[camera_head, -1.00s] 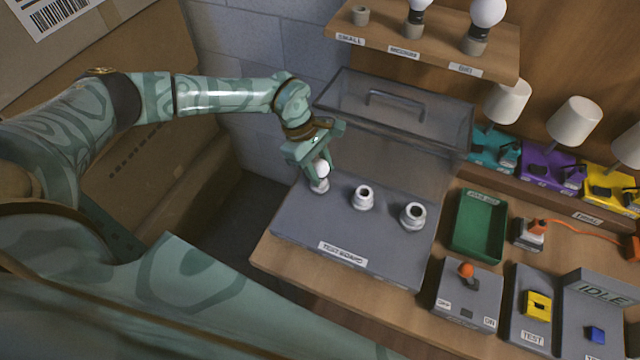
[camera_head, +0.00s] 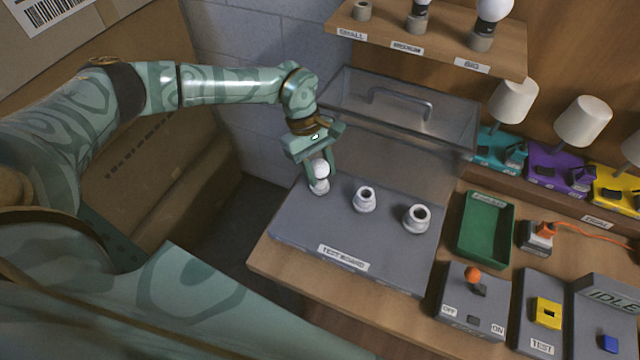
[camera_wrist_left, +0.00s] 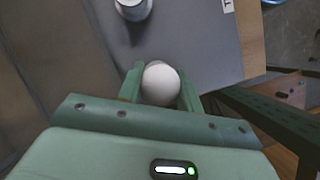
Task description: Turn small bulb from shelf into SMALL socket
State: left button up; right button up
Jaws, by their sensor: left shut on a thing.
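The small bulb (camera_head: 321,168) is white and round. My left gripper (camera_head: 320,174) is shut on it, and in the left wrist view the bulb (camera_wrist_left: 160,84) sits between the two fingers. The bulb is upright over the leftmost socket (camera_head: 319,187) on the grey test board (camera_head: 300,228). The bulb's base is hidden, so I cannot tell how deep it sits in that socket. Two more white sockets, a middle one (camera_head: 364,199) and a larger one (camera_head: 416,218), are empty. My right gripper does not show.
A clear cover with a handle (camera_head: 428,112) stands open behind the board. The shelf (camera_head: 430,50) above has an empty SMALL holder (camera_head: 362,11) and two bulbs. A green tray (camera_head: 485,229), a switch box (camera_head: 471,300) and lamps (camera_head: 512,100) are to the right.

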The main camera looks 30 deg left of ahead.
pick_arm(q)
jog(key=m+b, duration=0.1)
jog(key=m, duration=0.1)
jog(key=m+g+b, duration=0.1)
jog(key=shift+w+m+y, duration=0.2)
jog(key=shift+m+y, duration=0.2)
jog(key=shift+r+m+b, duration=0.1)
jog(key=shift+m+b, duration=0.45)
jog(key=shift+m, duration=0.25)
jog(key=shift+g+y, duration=0.3)
jog(key=o, duration=0.9)
jog(key=shift+s, duration=0.1)
